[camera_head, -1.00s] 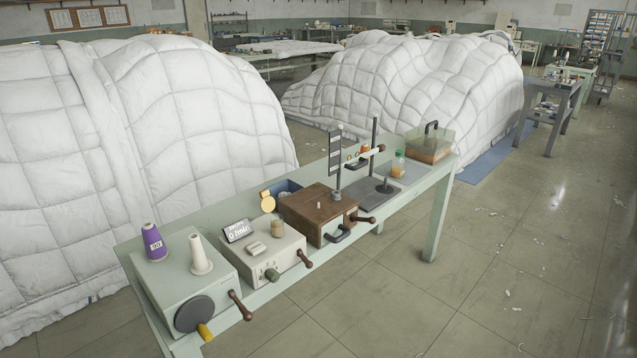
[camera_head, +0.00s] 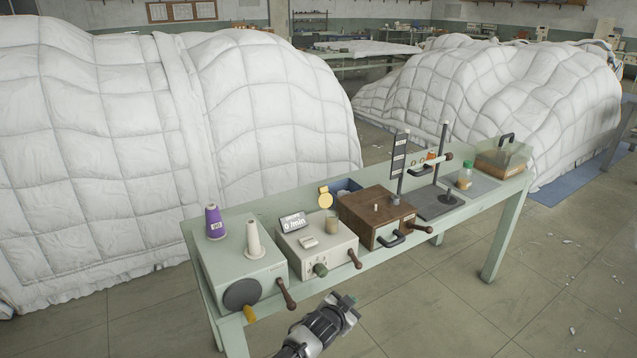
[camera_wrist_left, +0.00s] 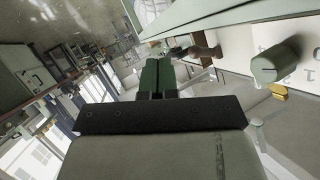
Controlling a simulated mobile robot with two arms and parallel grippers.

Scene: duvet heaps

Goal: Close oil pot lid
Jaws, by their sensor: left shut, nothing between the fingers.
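The oil pot appears to be the small tan cylinder (camera_head: 332,223) on the white control box. A round yellow lid (camera_head: 325,198) stands upright, raised above the pot's back left side; its hinge is too small to make out. My left gripper (camera_head: 346,301) is shut and empty, in front of the bench and well short of the pot. Its closed green fingers (camera_wrist_left: 157,76) also show in the left wrist view, where the pot cannot be made out. My right gripper is not in view.
The white box (camera_head: 325,252) has a green knob (camera_head: 320,269) and a dark-handled lever (camera_head: 355,260) facing my gripper. A wooden box (camera_head: 377,212) stands right of it. Thread cones (camera_head: 215,223) stand left. Quilted duvet heaps (camera_head: 270,100) fill the space behind the bench.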

